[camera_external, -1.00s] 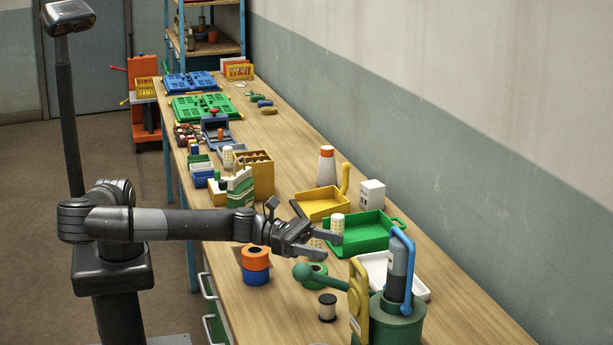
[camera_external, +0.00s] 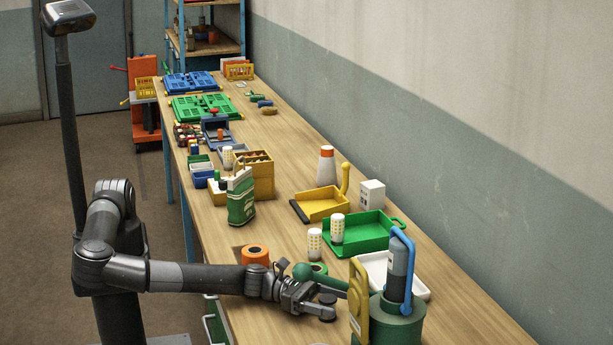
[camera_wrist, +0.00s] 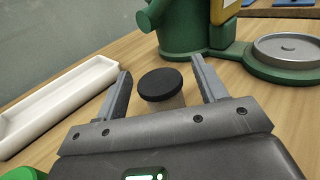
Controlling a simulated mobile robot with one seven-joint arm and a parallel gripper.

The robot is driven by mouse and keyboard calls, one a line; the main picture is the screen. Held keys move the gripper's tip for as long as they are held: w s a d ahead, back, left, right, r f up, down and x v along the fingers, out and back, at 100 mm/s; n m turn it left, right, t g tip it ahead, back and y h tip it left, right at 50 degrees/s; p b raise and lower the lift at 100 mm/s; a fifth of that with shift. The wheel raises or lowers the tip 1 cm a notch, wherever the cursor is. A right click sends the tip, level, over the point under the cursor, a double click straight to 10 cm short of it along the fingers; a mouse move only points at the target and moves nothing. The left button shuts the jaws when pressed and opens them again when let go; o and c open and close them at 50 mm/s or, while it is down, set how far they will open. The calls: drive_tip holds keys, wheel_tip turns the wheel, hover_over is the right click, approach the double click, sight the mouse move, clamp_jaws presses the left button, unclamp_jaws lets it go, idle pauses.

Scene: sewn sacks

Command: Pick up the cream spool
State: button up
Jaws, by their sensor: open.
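The cream spool, with black end discs, stands on the bench top; its black top (camera_wrist: 165,83) and part of its cream side show in the wrist view. In the outside view its black top (camera_external: 327,298) shows at my gripper, which hides most of its side. My gripper (camera_wrist: 160,68) is open and low over the bench, with one finger on each side of the spool. My gripper (camera_external: 330,304) also shows in the outside view.
A green machine (camera_external: 398,320) with a blue handle stands just right of my gripper; its metal dish (camera_wrist: 290,47) shows too. A white tray (camera_wrist: 60,105) lies to the left in the wrist view.

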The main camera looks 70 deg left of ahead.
drive_tip(key=shift+w+d, duration=0.35)
drive_tip(key=shift+c, duration=0.5)
drive_tip(key=c, duration=1)
drive_tip(key=shift+o, duration=0.2)
drive_tip(key=shift+r, duration=0.15)
